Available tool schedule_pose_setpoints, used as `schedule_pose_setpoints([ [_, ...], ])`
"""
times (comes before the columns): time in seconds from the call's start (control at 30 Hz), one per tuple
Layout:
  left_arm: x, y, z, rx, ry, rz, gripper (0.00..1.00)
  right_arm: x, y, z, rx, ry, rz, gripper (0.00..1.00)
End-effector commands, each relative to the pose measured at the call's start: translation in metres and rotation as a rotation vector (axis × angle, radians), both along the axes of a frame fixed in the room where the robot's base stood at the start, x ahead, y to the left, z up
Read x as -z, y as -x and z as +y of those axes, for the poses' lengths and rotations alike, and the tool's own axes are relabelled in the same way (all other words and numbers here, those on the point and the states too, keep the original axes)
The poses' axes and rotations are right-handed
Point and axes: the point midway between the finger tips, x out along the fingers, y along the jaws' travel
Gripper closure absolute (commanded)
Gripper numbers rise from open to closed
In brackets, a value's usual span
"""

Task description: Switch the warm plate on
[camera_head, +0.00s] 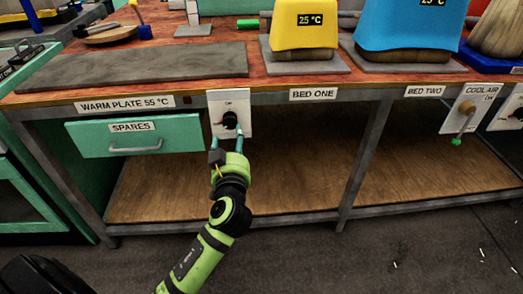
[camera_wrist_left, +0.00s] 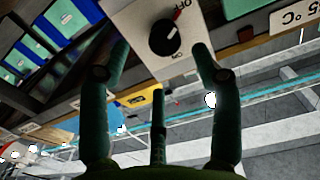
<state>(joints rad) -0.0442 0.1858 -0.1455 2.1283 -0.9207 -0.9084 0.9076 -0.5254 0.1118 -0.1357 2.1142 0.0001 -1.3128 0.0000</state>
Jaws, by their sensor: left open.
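The warm plate (camera_head: 150,68) is a flat grey slab on the bench's left side, above the label WARM PLATE 55 °C (camera_head: 125,104). Right of that label, a white switch panel (camera_head: 243,101) on the bench front carries a black rotary knob (camera_head: 230,120). The knob also shows in the left wrist view (camera_wrist_left: 165,37), with a red mark and lettering that seems to read OFF near it. My left gripper (camera_head: 227,141) is open in front of the panel, its fingers either side of the knob. Contact cannot be told. My right gripper is not in view.
A green SPARES drawer (camera_head: 134,136) is left of my gripper. Labels BED ONE (camera_head: 314,94) and BED TWO (camera_head: 424,91) sit to the right, below yellow (camera_head: 303,25) and blue (camera_head: 408,30) blocks. A COOL AIR switch (camera_head: 466,108) is farther right. The wooden lower shelf (camera_head: 290,170) looks empty.

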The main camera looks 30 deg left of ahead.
Motion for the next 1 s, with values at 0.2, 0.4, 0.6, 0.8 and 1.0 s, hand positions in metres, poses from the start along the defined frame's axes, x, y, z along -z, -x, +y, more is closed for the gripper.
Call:
schedule_pose_setpoints([
  [0.2,-0.012,-0.015,0.014,-0.013,0.000,-0.034,0.36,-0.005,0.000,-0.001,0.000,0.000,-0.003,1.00],
  [0.4,-0.010,-0.042,0.030,-0.012,0.002,-0.032,0.36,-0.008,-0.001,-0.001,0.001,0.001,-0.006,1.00],
  [0.6,-0.009,-0.056,0.038,-0.010,0.004,-0.030,0.36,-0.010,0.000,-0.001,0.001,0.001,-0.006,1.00],
  [0.8,-0.009,-0.057,0.038,-0.010,0.005,-0.029,0.36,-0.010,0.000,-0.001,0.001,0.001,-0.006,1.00],
  [1.0,-0.009,-0.057,0.038,-0.010,0.005,-0.029,0.84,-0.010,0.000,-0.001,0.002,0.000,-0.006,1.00],
])
